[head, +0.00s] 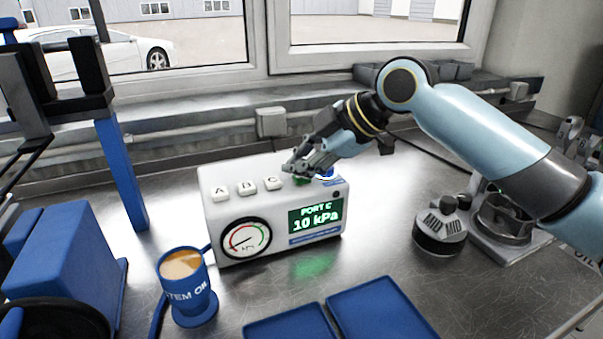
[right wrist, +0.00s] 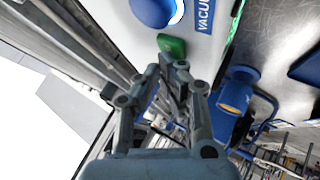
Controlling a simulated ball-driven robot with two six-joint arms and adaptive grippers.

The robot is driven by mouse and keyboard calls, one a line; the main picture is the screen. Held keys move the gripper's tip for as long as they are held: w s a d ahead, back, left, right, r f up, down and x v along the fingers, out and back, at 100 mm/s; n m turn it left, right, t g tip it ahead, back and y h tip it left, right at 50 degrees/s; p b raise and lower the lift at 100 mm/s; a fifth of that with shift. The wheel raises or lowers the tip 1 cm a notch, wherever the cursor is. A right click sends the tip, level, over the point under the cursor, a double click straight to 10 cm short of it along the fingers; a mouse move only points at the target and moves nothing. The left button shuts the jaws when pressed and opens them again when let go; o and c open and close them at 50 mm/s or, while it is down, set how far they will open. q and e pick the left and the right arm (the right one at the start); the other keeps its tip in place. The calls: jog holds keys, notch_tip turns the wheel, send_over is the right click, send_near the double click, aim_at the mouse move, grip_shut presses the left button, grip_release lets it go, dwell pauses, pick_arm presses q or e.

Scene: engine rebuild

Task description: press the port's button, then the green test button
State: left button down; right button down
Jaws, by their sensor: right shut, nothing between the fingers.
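The white tester box (head: 213,230) stands on the metal bench. On its top are white buttons A (head: 220,193), B (head: 247,188) and C (head: 273,183), then the green test button (head: 303,181). The green button also shows in the right wrist view (right wrist: 172,45). The screen (head: 316,216) reads PORT C, 10 kPa. My right gripper (head: 289,168) is shut and empty, its fingertips over the box top near button C and the green button. In the right wrist view its tips (right wrist: 174,66) lie just beside the green button; I cannot tell if they touch. My left gripper is not in view.
Blue trays (head: 375,312) lie in front. A grey part marked MID (head: 440,238) stands to the right. A blue knob (right wrist: 154,10) sits beside the green button. A blue post (head: 122,175) rises at the left.

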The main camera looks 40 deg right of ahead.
aim_at(300, 179)
jog(key=shift+r, duration=0.1)
jog(key=shift+r+p, duration=0.85)
jog(key=shift+p, duration=0.05)
notch_tip(300, 179, up, 5)
jog(key=p, duration=0.4)
dwell(0.5)
